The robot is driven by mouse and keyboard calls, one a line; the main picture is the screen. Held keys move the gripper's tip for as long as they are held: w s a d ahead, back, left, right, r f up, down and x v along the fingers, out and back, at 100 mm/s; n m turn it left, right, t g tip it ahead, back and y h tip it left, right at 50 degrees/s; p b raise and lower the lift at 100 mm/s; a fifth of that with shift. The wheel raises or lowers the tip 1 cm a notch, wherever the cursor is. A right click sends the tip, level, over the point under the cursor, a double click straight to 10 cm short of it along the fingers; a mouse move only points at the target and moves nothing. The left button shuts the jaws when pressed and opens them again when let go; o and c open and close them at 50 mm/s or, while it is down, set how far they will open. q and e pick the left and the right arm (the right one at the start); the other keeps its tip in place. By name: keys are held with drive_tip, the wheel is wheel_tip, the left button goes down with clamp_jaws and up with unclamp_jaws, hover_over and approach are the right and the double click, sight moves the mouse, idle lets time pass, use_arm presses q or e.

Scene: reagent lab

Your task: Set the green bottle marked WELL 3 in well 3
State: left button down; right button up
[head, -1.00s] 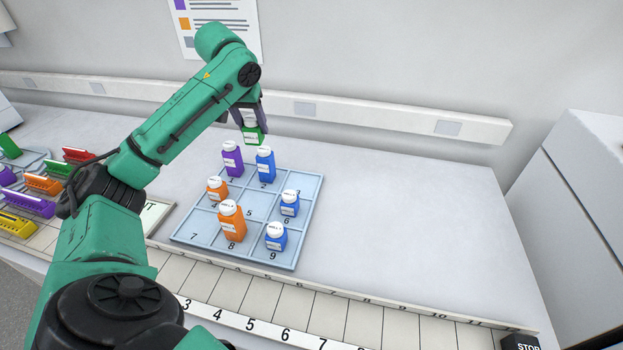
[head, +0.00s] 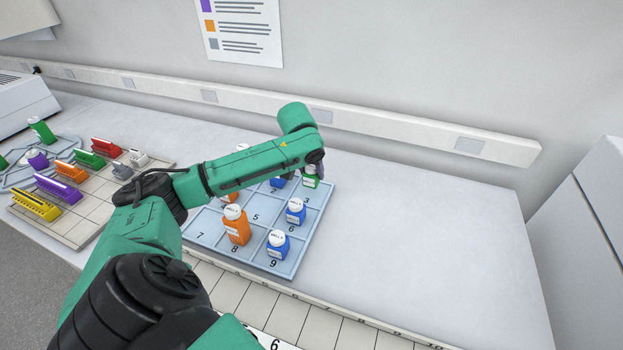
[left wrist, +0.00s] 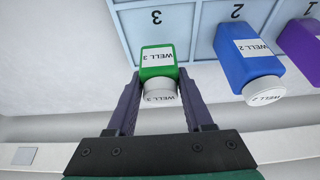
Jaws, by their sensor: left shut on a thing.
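The green bottle marked WELL 3 (left wrist: 158,66) has a white cap and is between the fingers of my left gripper (left wrist: 160,92) in the left wrist view. In the head view the green bottle (head: 311,176) is at the far right corner of the numbered tray (head: 306,246), at well 3 (left wrist: 160,20). My left gripper (head: 318,168) is shut on it, partly hidden behind my arm. I cannot tell whether the bottle's base touches the well floor. My right gripper is not in view.
The blue WELL 2 bottle (left wrist: 246,60) and purple bottle (left wrist: 304,48) stand beside it. Blue bottles (head: 296,212) (head: 278,245) and an orange bottle (head: 237,226) stand in other wells. Colored racks (head: 60,190) are left. The bench right of the tray is clear.

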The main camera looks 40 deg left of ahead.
sight(310, 180)
use_arm(q)
drive_tip(key=shift+s+f, duration=0.1)
drive_tip(key=shift+f, duration=1.6)
drive_tip(key=shift+c, duration=1.4)
unclamp_jaws()
drive_tip(key=shift+f, duration=0.1)
drive_tip(key=shift+a, duration=0.1)
drive_tip(key=b+v, duration=0.1)
drive_tip(key=v, duration=1.1)
